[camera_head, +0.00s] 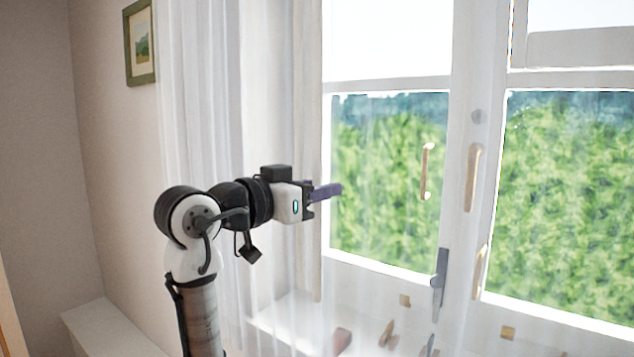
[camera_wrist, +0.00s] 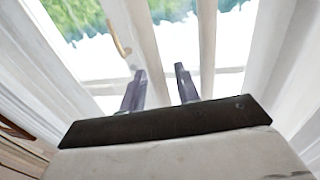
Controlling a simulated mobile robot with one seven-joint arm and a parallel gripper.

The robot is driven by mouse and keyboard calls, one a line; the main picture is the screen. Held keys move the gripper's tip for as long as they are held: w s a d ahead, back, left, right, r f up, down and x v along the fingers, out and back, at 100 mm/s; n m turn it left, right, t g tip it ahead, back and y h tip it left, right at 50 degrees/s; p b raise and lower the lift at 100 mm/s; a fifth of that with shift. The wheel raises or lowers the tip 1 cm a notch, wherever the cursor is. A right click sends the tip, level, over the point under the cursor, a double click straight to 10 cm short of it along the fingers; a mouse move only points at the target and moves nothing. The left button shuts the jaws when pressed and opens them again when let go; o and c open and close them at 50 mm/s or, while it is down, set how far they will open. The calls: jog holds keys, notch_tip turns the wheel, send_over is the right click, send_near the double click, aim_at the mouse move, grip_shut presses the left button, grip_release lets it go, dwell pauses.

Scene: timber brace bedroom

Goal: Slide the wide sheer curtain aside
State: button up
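The white sheer curtain (camera_head: 200,90) hangs in vertical folds at the left of the window in the head view. A thinner, see-through part of it seems to reach over the left pane. In the wrist view, pale folds (camera_wrist: 45,75) show at the left, with more at the right. My gripper (camera_head: 335,190) points right, in front of the left edge of the left pane. In the wrist view its two fingers (camera_wrist: 159,80) stand apart, with no gathered cloth visible between them. I cannot tell whether the fingertips touch the curtain.
The white window (camera_head: 480,60) has brass-coloured handles (camera_head: 473,178) and a grey latch (camera_head: 438,283). Small brown objects (camera_head: 387,333) lie on the sill below. A framed picture (camera_head: 140,42) hangs on the left wall. A pale ledge (camera_head: 105,330) stands at the lower left.

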jog(key=shift+c, duration=0.4)
grip_shut()
